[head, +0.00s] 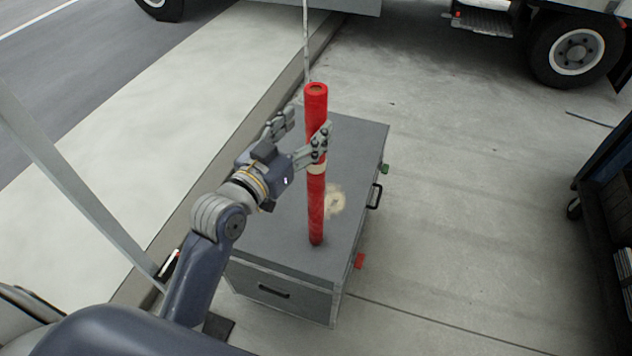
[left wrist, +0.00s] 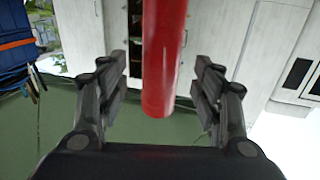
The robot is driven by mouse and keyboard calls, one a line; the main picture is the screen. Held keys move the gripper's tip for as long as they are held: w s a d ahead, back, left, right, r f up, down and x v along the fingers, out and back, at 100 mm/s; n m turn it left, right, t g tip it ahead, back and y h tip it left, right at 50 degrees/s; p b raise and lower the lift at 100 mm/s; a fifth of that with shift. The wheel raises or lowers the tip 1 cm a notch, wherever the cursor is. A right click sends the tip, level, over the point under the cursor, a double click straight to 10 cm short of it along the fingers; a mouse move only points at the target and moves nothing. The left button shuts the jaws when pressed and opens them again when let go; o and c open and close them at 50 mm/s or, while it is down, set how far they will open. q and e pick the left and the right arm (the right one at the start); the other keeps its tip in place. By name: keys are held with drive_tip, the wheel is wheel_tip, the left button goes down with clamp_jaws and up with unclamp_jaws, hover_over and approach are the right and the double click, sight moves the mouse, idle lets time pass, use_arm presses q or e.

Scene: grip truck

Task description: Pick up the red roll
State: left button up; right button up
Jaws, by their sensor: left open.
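The red roll (head: 316,205) stands upright on top of a grey box (head: 275,262) in the head view, with a pale band around its middle. My left gripper (head: 308,133) is open at the upper half of the roll, one finger crossing in front of it. In the left wrist view the roll (left wrist: 163,60) shows between the two spread fingers of the left gripper (left wrist: 163,95), with a gap on either side. The right gripper is not in view.
The grey box has a handle and small red and green parts on its right side. A truck wheel (head: 575,50) is at the upper right. A dark blue cart (head: 600,190) stands at the right edge. A thin pole (head: 306,40) rises behind the roll. The pavement right of the box is clear.

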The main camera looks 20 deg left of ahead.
sight(310, 123)
use_arm(q)
drive_tip(key=shift+w+d+r, duration=0.1)
drive_tip(key=shift+w+r, duration=0.05)
drive_tip(key=shift+w, duration=0.3)
drive_tip(key=p+x, duration=0.1)
drive_tip(key=x, duration=0.2)
drive_tip(key=shift+w+p, duration=0.1)
drive_tip(key=shift+p, duration=0.2)
drive_tip(key=shift+w+d+f, duration=0.1)
drive_tip(key=shift+w+f, duration=0.2)
drive_tip(key=shift+w, duration=0.1)
drive_tip(key=shift+s, duration=0.1)
drive_tip(key=shift+r, duration=0.1)
clamp_jaws()
